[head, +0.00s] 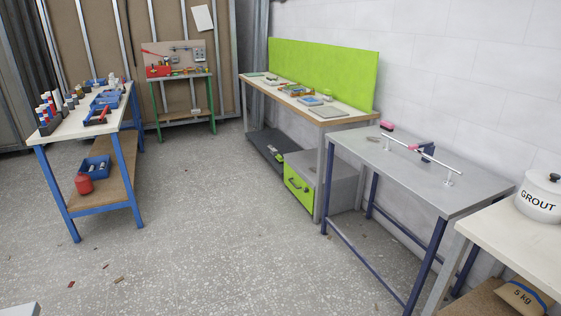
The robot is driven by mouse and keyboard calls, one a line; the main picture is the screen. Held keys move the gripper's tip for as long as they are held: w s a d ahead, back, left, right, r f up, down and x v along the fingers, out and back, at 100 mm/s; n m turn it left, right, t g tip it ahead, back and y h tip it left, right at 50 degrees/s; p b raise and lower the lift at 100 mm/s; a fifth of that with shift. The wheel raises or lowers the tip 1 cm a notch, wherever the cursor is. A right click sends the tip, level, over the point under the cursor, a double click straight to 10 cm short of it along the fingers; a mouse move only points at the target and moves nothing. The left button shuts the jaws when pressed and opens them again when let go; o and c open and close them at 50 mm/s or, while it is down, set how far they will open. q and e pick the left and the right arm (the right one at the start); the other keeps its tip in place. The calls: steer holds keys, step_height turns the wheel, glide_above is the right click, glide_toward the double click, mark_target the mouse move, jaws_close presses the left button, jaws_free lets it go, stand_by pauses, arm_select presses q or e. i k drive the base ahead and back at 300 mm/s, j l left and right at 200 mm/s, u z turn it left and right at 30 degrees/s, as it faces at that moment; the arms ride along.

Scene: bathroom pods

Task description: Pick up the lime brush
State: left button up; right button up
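I cannot make out a lime brush anywhere in the head view. Lime-green surfaces that do show are the long back panel (320,75) behind the wooden-topped workbench and a drawer front (298,188) below that bench. Small items on the tables are too small to identify surely. Neither my left nor my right gripper is in view.
A grey-topped table (395,170) with a rail (425,153) stands right. A white-topped table (525,240) holds a grout bucket (540,197). A blue-legged table (85,115) with bottles stands left; a small green-legged bench (180,75) stands behind. The middle floor (215,220) is mostly clear.

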mark_target(279, 158)
steer(key=i+u, duration=0.25)
steer(key=i, duration=0.25)
steer(key=i+l+u, duration=0.25)
steer(key=i, duration=0.25)
steer(key=i+u, duration=0.45)
steer(key=i, duration=1.8)
steer(key=i+z, duration=0.2)
steer(key=i, duration=0.3)
steer(key=i+j+z, duration=0.1)
steer(key=i+z, duration=0.15)
steer(key=i, duration=0.3)
steer(key=i+j+z, duration=0.2)
steer(key=i, duration=0.3)
steer(key=i+j+z, duration=0.25)
steer(key=i, duration=0.25)
